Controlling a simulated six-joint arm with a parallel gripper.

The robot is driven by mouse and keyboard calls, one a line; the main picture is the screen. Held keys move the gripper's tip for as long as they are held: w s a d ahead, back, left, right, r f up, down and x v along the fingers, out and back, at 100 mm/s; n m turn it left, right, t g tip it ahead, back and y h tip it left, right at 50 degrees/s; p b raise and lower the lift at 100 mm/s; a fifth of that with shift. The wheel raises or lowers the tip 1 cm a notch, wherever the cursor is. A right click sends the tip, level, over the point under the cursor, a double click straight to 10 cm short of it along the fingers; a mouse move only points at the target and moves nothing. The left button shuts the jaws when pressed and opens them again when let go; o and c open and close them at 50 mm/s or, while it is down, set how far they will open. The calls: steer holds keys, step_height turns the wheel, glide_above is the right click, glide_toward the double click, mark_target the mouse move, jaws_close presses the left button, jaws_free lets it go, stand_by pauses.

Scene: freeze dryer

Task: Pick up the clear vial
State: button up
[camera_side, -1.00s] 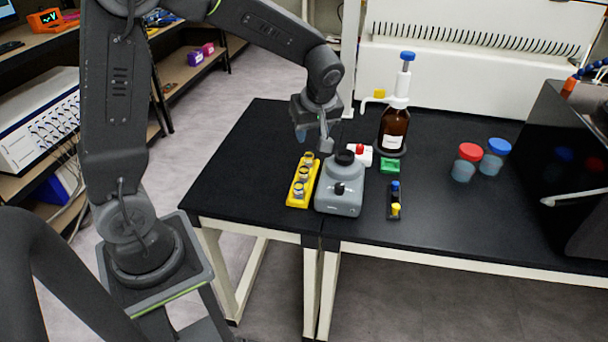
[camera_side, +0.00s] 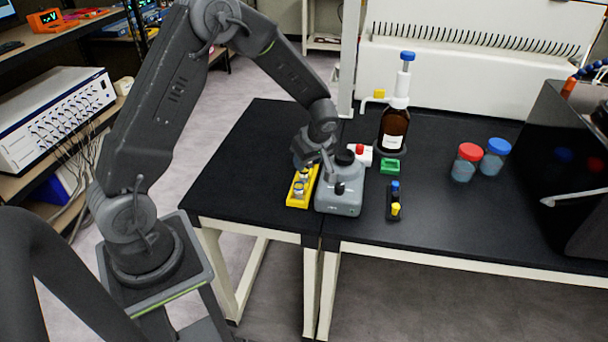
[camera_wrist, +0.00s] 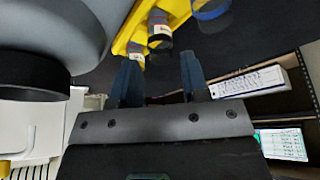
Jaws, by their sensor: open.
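The yellow rack (camera_side: 295,203) stands on the black bench left of the grey device and holds small vials. A clear-looking vial (camera_side: 299,188) shows at its near end; the rack's far end is partly hidden by my gripper (camera_side: 322,168). In the wrist view, the yellow rack (camera_wrist: 180,10) is at the top with a vial (camera_wrist: 160,30) and another vial (camera_wrist: 136,52) partly behind my fingers. My gripper (camera_wrist: 160,62) is open, with nothing held between its two dark blue fingers. I cannot tell which vial the task means.
The grey device (camera_side: 340,197) with a dark cap stands right beside the rack; it fills the upper left of the wrist view. Behind are a brown dispenser bottle (camera_side: 394,128) and a green block (camera_side: 390,166). A small dark rack (camera_side: 393,209) is to the right. Bench left is clear.

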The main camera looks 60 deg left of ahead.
mark_target(304, 174)
steer(key=x, duration=0.4)
steer(key=shift+f, duration=0.35)
jaws_close()
steer(key=shift+r, duration=0.15)
